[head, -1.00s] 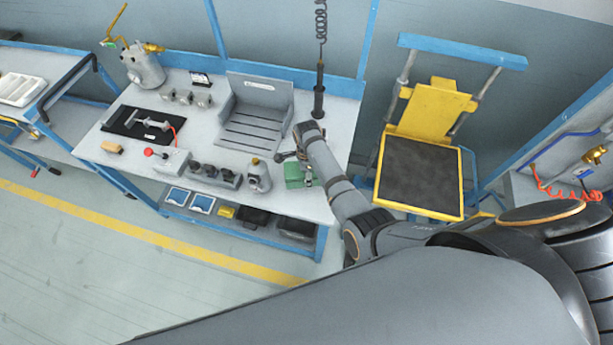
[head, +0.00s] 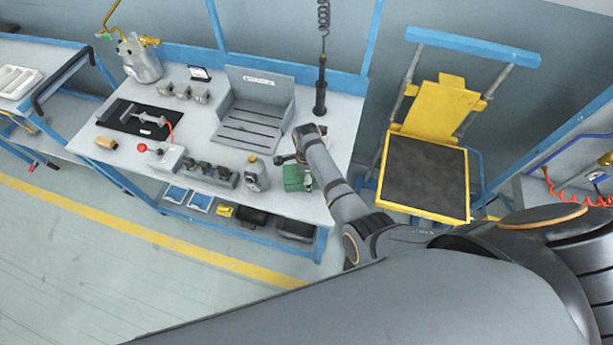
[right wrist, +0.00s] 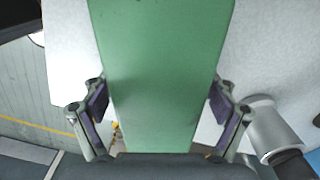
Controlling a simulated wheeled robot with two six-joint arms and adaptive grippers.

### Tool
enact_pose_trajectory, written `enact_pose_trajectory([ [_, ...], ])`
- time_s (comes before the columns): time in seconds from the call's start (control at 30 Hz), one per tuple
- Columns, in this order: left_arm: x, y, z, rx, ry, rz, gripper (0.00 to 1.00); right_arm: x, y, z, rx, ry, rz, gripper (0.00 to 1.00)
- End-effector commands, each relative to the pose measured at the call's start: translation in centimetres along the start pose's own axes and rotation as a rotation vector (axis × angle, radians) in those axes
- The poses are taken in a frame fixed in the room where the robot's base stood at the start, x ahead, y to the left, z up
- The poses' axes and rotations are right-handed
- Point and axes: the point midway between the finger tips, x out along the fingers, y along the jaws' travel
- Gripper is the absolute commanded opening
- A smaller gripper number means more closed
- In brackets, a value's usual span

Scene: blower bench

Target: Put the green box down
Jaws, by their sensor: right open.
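The green box (head: 292,178) is at the right front part of the workbench top (head: 330,150) and appears to rest on it. It fills the middle of the right wrist view (right wrist: 160,70). My right gripper (head: 306,181) is at the box, partly hidden by my own arm in the head view. In the right wrist view its two fingers (right wrist: 158,108) stand on either side of the box, open, with the pads very close to its sides. Whether a pad still touches is hard to tell. My left gripper is not in view.
A small grey bottle-like unit (head: 256,175) and a row of dark fittings (head: 212,174) stand left of the box. A grey slotted fixture (head: 250,125) and a dark upright tool (head: 320,95) are behind. A yellow-framed chair (head: 425,180) stands right of the bench.

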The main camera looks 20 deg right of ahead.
Motion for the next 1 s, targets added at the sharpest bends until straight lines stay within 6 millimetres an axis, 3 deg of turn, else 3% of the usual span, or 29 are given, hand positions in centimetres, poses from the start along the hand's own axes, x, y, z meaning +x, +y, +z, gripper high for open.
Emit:
enact_pose_trajectory([
  [0.17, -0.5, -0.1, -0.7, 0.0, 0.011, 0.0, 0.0, -0.8, 0.0, 0.0, 0.0, 0.0, -0.002, 0.86],
  [0.5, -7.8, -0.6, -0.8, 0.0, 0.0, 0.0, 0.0, -7.7, 0.0, 0.0, 0.0, 0.0, 0.0, 0.86],
  [0.63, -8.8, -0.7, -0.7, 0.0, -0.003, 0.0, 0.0, -10.2, -0.1, 0.0, 0.0, 0.0, -0.002, 0.86],
  [1.0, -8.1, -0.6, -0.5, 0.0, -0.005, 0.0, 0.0, -12.4, 0.0, 0.0, -0.001, 0.0, -0.001, 0.86],
])
